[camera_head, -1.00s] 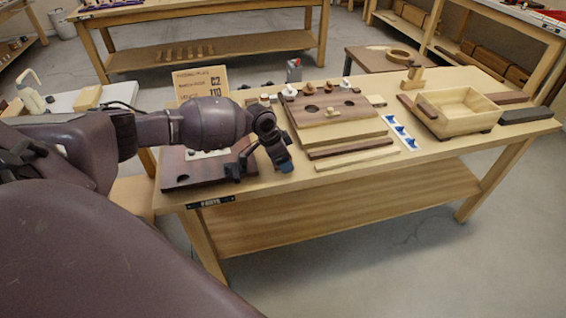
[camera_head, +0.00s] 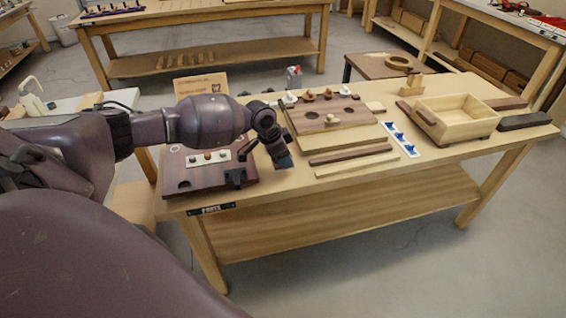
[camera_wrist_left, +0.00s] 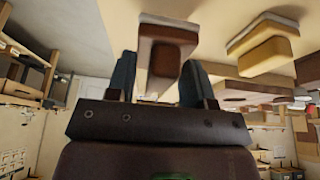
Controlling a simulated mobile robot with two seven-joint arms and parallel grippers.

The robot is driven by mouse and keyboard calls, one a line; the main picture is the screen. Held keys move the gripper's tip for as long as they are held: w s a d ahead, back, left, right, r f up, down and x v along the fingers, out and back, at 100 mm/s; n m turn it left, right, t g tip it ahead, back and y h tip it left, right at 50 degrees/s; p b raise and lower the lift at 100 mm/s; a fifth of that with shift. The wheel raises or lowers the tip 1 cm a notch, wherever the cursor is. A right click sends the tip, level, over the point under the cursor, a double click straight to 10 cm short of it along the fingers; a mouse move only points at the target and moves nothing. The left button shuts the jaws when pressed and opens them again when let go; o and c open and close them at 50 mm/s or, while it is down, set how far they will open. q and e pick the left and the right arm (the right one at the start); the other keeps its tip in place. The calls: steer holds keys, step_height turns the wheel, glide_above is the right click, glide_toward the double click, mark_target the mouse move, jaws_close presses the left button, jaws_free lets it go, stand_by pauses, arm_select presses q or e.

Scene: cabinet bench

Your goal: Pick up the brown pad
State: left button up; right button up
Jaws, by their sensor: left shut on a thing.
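My left gripper (camera_head: 283,161) is just right of the dark wooden board (camera_head: 180,186), above the table's front part. In the left wrist view, a brown pad (camera_wrist_left: 165,58) sits between the two dark blue-grey fingers of the gripper (camera_wrist_left: 159,78). The gripper is shut on it. In the head view the held pad cannot be made out. A white strip with several small pads (camera_head: 208,157) lies on the dark board, left of the gripper. My right gripper is not in view.
A black clamp (camera_head: 236,178) stands on the board's right edge. A brown block with round holes (camera_head: 332,114) and wooden strips (camera_head: 350,154) lie to the right. A blue-and-white strip (camera_head: 399,139) and a wooden box (camera_head: 458,118) are farther right. A cardboard sign stands behind my arm.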

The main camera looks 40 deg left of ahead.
arm_select(q)
step_height(320, 180, up, 17)
steer(key=p, duration=0.1)
steer(key=shift+f+p, duration=0.15)
steer(key=shift+p, duration=0.15)
steer(key=o, duration=0.4)
steer(key=c, duration=0.4)
steer(key=shift+c, duration=0.6)
